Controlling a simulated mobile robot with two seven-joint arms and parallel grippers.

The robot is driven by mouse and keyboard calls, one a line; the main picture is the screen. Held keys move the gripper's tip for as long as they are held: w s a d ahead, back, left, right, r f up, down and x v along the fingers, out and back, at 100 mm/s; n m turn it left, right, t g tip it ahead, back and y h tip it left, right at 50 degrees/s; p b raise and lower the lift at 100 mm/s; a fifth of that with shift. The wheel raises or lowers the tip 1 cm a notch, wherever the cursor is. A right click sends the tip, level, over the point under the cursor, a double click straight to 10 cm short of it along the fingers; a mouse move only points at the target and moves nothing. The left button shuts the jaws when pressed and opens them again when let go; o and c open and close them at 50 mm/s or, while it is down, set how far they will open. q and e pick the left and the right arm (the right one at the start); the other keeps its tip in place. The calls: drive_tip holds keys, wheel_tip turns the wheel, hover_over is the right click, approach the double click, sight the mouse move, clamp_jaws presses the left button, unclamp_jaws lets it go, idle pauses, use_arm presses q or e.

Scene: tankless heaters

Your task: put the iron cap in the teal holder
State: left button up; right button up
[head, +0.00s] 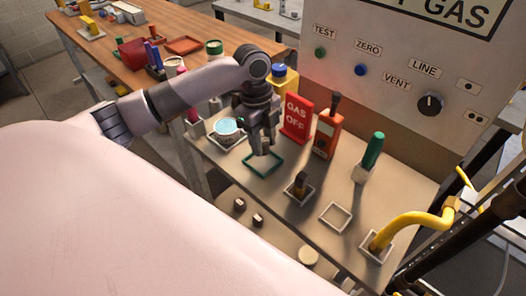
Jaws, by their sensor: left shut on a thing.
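The teal holder (272,171) is a low square frame lying on the work table, left of its middle. My left gripper (262,147) points down over the far side of this frame. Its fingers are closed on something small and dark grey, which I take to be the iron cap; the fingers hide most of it. I cannot tell whether the held thing touches the table inside the frame or hangs just above it. My right gripper is not in view.
A red GAS OFF sign (297,117) and an orange meter (326,135) stand close right of my left gripper. A round pale-blue-topped item (227,126) sits left. An empty white frame (336,216) and a yellow hose (410,222) are further right.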

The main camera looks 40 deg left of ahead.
sight(263, 163)
use_arm(q)
drive_tip(key=shift+f, duration=2.2)
drive_tip(key=o, duration=0.8)
drive_tip(key=shift+f, duration=0.15)
drive_tip(key=r, duration=0.4)
drive_tip(key=a+r, duration=0.1)
drive_tip(key=r, duration=0.7)
drive_tip(key=shift+w+a+r, duration=0.1)
drive_tip(key=shift+a+r, duration=0.05)
drive_tip(key=shift+a, duration=0.2)
